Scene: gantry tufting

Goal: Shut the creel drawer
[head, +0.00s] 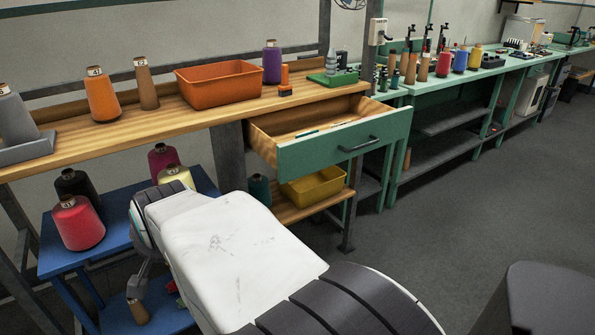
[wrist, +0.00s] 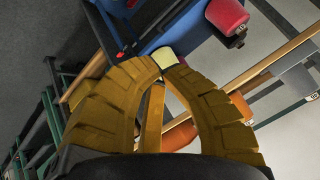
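The creel drawer (head: 300,155) is pulled well out of the wooden bench (head: 150,118) in the head view. It has a green front, light wood sides and a dark bar handle (head: 358,145). A few thin small items lie inside it. In the wrist view my gripper (wrist: 161,68) shows two ridged yellow-brown fingers that bow outward and come together at the tips. Nothing is clearly held; a cream cone (wrist: 166,58) shows just beyond the tips. I cannot make out the drawer in the wrist view.
A blue trolley (head: 110,245) with several yarn cones stands left of my arm. An orange bin (head: 218,83) and cones stand on the bench. A yellow bin (head: 313,187) sits on the shelf below the drawer. The floor (head: 440,230) right of the drawer is clear.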

